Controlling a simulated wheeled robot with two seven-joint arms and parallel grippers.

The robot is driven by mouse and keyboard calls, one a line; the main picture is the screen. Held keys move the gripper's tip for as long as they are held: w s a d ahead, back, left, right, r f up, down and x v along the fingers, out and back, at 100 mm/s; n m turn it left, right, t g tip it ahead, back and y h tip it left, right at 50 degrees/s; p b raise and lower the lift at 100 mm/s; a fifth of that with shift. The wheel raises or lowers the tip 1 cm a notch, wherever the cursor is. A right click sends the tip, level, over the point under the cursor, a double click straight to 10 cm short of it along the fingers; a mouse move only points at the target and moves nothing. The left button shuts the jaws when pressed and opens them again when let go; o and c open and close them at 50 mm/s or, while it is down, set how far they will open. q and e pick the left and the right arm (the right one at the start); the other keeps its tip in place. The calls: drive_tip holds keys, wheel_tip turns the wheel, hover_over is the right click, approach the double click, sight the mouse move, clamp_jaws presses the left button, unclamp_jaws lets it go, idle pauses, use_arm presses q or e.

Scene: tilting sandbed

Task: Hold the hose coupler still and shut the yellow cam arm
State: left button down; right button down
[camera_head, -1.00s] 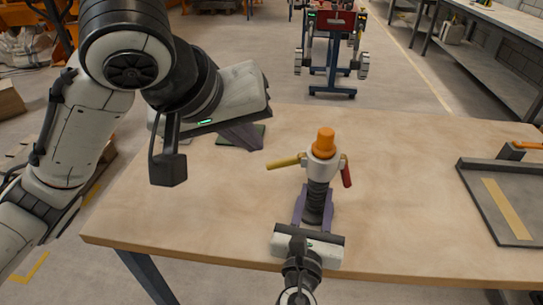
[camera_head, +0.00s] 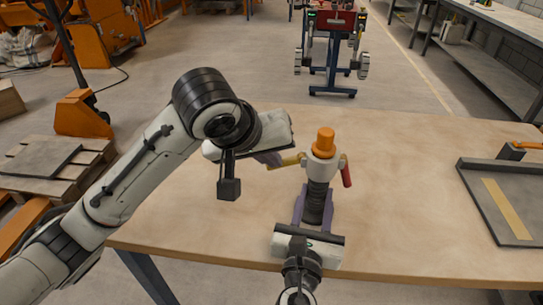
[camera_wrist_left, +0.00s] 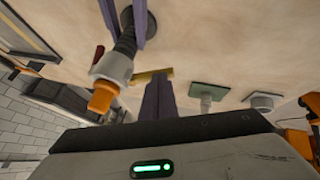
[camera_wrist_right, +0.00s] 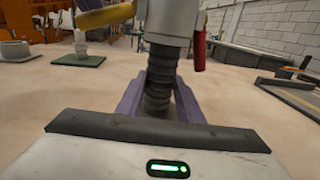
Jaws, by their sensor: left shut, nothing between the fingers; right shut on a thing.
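The hose coupler (camera_head: 322,168) stands upright on the table, a pale grey body with an orange top and a black ribbed hose (camera_head: 316,204) below. Its yellow cam arm (camera_head: 284,163) sticks out to the left; its red cam arm (camera_head: 346,176) hangs down close to the body. My right gripper (camera_head: 313,206) is shut on the black hose, its purple fingers on both sides in the right wrist view (camera_wrist_right: 158,95). My left gripper (camera_head: 268,158) is shut and empty, its fingertips beside the yellow arm's outer end. The left wrist view shows the fingers just by the yellow arm (camera_wrist_left: 150,77); contact is unclear.
A dark tray (camera_head: 475,198) with a yellow strip lies at the table's right. A green pad (camera_wrist_left: 209,91) bearing a grey fitting and a separate grey ring (camera_wrist_left: 263,101) lie on the table beyond my left gripper.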

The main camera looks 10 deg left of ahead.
drive_tip(key=shift+r, duration=0.1)
drive_tip(key=shift+a, duration=0.1)
use_arm(q)
drive_tip(key=f+n+h, duration=0.1)
drive_tip(key=h, duration=0.1)
drive_tip(key=f+n+t+h, duration=0.1)
drive_tip(key=f+h, duration=0.1)
drive_tip(key=h, duration=0.1)
drive_tip(key=f+n+h, duration=0.1)
drive_tip(key=f+h, duration=0.1)
drive_tip(key=shift+d+t+h, duration=0.25)
drive_tip(key=shift+t+h, duration=0.15)
drive_tip(key=shift+r, duration=0.2)
drive_tip(key=shift+r, duration=0.7)
